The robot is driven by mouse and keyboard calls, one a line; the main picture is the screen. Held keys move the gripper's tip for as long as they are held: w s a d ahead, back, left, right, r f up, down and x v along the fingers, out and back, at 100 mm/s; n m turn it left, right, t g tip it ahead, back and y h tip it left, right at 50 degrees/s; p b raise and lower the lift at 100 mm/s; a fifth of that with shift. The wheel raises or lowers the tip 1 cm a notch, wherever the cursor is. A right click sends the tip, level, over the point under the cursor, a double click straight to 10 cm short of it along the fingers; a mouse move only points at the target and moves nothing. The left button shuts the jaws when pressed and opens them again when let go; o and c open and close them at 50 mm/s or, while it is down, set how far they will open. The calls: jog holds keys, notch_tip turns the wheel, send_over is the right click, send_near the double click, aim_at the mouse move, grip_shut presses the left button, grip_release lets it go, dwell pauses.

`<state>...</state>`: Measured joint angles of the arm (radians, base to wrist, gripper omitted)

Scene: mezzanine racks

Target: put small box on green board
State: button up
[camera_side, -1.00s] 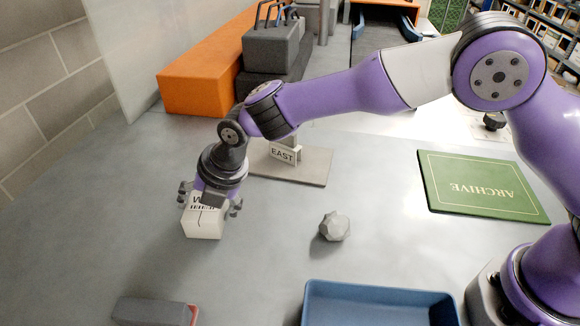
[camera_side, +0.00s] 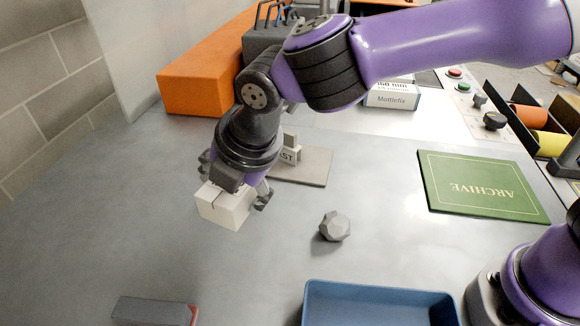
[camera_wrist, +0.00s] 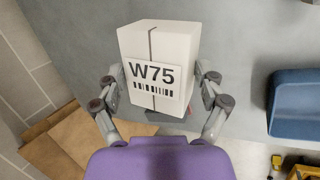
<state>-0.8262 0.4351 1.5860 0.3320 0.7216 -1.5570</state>
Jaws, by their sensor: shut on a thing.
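The small box (camera_side: 226,206) is white with a dark seam line. In the wrist view the small box (camera_wrist: 158,70) shows a label reading W75 with a barcode. My gripper (camera_side: 234,192) is shut on it, with a finger on each side, and holds it above the grey table. The wrist view also shows my gripper (camera_wrist: 160,92) around the box. The green board (camera_side: 482,186), marked ARCHIVE, lies flat on the table at the right, well apart from the box.
A grey faceted stone (camera_side: 334,227) lies between the box and the board. A blue tray (camera_side: 380,290) stands at the front. A grey plate (camera_side: 308,168) with an EAST sign is behind my gripper. A grey block (camera_side: 150,311) lies front left. An orange block (camera_side: 205,75) stands behind.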

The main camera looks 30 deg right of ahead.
jog(key=w+d+m+h, duration=0.2)
jog(key=d+m+h, duration=0.2)
jog(key=d+m, duration=0.75)
jog(key=m+g+y, duration=0.1)
jog(key=m+g, duration=0.8)
jog(key=m, duration=1.3)
send_over(485, 184)
jog(key=w+a, duration=0.1)
jog(key=w, duration=0.1)
jog(key=f, duration=0.5)
jog(key=shift+s+a, duration=0.1)
jog(key=shift+a, duration=0.1)
jog(key=shift+d+f, duration=0.1)
jog(key=shift+d, duration=0.15)
jog(key=shift+f, duration=2)
jog(key=shift+f, duration=0.15)
jog(key=o, duration=1.1)
jog(key=shift+o, duration=0.2)
